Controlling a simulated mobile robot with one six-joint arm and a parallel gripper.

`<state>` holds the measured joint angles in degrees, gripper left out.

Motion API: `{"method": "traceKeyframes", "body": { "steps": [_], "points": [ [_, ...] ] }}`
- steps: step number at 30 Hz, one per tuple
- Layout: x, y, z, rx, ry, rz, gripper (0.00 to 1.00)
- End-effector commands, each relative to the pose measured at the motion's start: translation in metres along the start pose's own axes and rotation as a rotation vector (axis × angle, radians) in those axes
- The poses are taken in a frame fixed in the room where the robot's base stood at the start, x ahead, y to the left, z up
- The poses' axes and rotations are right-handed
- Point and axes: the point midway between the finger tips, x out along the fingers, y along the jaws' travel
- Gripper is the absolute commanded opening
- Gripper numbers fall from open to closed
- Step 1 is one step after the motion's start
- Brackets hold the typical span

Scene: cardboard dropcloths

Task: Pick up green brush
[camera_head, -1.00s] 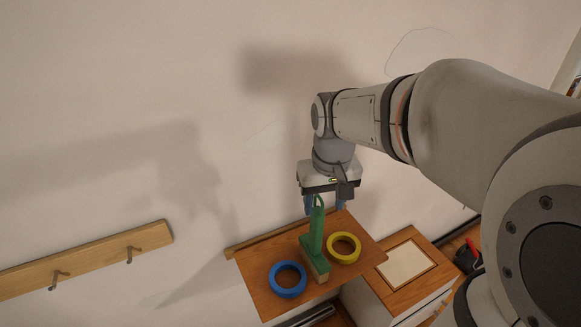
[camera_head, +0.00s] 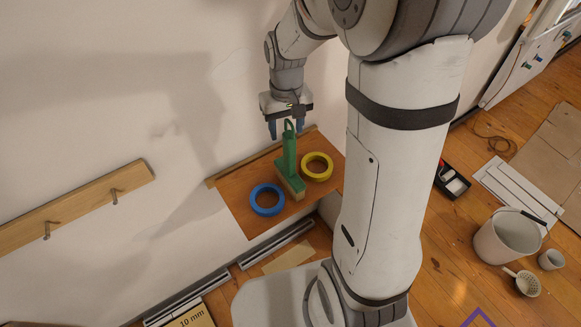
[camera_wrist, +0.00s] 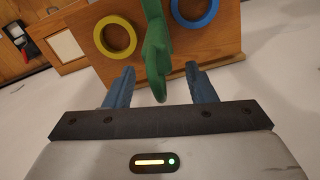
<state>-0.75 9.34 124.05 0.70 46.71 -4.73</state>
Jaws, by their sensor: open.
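The green brush (camera_head: 289,158) stands upright on a small wooden shelf (camera_head: 238,205), its looped handle pointing up and its bristles down. My gripper (camera_head: 287,128) is open, with its blue fingers pointing down by the top of the handle. In the wrist view the green brush (camera_wrist: 155,50) reaches toward the space between the two open fingers (camera_wrist: 160,88). The handle's end shows near the fingertips, with a gap to each finger. Nothing is held.
A blue tape ring (camera_head: 267,200) lies left of the brush and a yellow ring (camera_head: 317,167) lies right of it, both close. A wooden hook rail (camera_head: 80,205) is on the wall at left. A bucket (camera_head: 507,237) stands on the floor at right.

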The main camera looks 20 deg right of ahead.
Motion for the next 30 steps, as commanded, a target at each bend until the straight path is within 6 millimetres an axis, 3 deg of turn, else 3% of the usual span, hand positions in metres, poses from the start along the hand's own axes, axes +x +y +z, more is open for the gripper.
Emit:
{"method": "traceKeyframes", "body": {
  "steps": [7, 25, 30],
  "points": [
    [0.0013, -0.0003, -0.0002, -0.001, 0.002, 0.000, 0.50],
    [0.0009, -0.0008, -0.0002, -0.002, 0.001, 0.000, 0.01],
    [0.0009, -0.0009, -0.0002, -0.002, 0.001, 0.000, 0.00]
  ]
}}
